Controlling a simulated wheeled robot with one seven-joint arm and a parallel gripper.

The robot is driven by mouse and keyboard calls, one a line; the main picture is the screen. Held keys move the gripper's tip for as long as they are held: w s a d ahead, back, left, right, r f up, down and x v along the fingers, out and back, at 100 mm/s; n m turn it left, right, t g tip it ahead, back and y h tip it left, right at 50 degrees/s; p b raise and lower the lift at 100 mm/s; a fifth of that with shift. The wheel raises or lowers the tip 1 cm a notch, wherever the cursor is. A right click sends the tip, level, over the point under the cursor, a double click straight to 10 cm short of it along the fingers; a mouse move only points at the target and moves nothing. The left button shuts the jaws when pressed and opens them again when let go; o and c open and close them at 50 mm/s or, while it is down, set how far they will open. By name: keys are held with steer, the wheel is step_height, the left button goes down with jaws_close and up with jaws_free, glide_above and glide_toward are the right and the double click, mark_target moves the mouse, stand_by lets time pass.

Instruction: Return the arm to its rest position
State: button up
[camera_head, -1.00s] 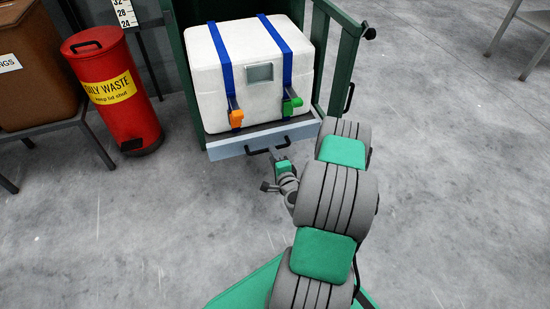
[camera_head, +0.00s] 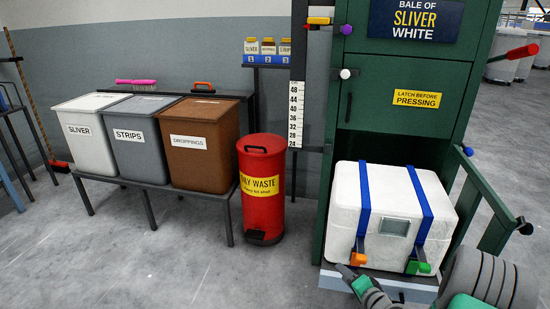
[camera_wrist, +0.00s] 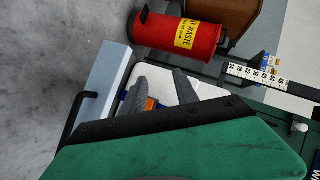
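My arm (camera_head: 485,280) shows at the lower right of the head view, in front of the open green press. My gripper (camera_wrist: 160,77) shows in the wrist view with its two dark fingers apart and nothing visibly held between them. An orange buckle (camera_wrist: 151,104) shows behind the fingers. The white bale (camera_head: 390,215) sits in the press with two blue straps, the orange buckle (camera_head: 358,260) on the left and a green buckle (camera_head: 418,267) on the right. The gripper's fingertips are hard to make out in the head view.
The press's green door (camera_head: 490,200) stands open at right, close to my arm. The press's front ledge (camera_head: 335,280) lies beside the gripper. A red waste bin (camera_head: 262,210) and several labelled bins on a bench (camera_head: 150,185) stand left. Floor (camera_head: 190,265) before them is clear.

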steer(key=s+a+r+n+g+y+p, duration=0.1)
steer(key=a+r+n+g+p, duration=0.2)
steer(key=r, duration=0.5)
steer(key=s+a+r+n+g+p, duration=0.2)
steer(key=a+r+n+p, duration=0.3)
steer(key=r, duration=0.4)
steer(key=s+a+r+n+g+h+p, duration=0.1)
steer(key=s+r+g+h+p, duration=0.1)
steer(key=s+r+p, duration=0.5)
steer(key=s+a+r+n+g+h+p, duration=0.1)
steer(key=s+r+g+h+p, duration=0.1)
steer(key=s+r+p, duration=0.5)
steer(key=s+r, duration=0.4)
steer(key=r, duration=0.6)
steer(key=shift+s+a+r+g+h, duration=0.2)
steer(key=shift+s+r+g+h, duration=0.05)
steer(key=shift+r+g+h, duration=0.15)
